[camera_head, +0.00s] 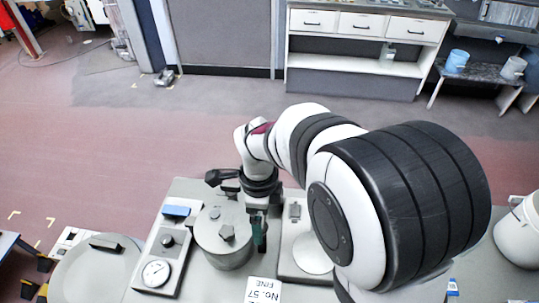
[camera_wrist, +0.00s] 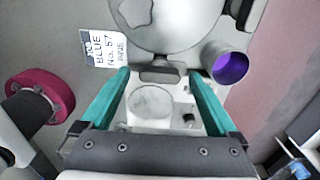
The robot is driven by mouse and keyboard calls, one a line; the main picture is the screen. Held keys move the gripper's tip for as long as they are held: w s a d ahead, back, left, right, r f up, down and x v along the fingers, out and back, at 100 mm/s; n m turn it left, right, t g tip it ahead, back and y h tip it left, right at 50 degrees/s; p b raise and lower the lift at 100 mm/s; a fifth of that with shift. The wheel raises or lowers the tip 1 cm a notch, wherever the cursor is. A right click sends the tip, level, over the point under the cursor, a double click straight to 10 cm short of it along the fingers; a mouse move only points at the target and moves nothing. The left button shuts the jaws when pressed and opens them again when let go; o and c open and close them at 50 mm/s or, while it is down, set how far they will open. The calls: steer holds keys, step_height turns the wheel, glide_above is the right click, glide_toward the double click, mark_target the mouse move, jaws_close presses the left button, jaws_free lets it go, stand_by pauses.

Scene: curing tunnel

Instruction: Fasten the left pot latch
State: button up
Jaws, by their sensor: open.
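A dark grey latch-like piece (camera_wrist: 160,75) sits at the pot's rim, between my fingertips in the picture. I cannot tell whether it is fastened or which side's latch it is. My gripper (camera_wrist: 159,72) is open, its teal fingers apart on either side of this piece, with no clear contact. In the head view my gripper (camera_head: 260,238) is at the pot's right side.
A gauge box (camera_head: 160,262) stands left of the pot, a round lidded vessel (camera_head: 95,275) farther left. A white label card (camera_head: 263,290) lies in front. A purple-lined cup (camera_wrist: 228,66) is close to the right finger. A white round dish (camera_wrist: 150,105) lies below the gripper.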

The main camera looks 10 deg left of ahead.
steer(key=shift+f, duration=0.1)
steer(key=c, duration=1.4)
steer(key=shift+n, duration=0.4)
steer(key=n, duration=0.3)
steer(key=shift+n, duration=0.4)
steer(key=n, duration=0.4)
steer(key=shift+n, duration=0.3)
steer(key=n, duration=0.4)
steer(key=shift+n, duration=2.5)
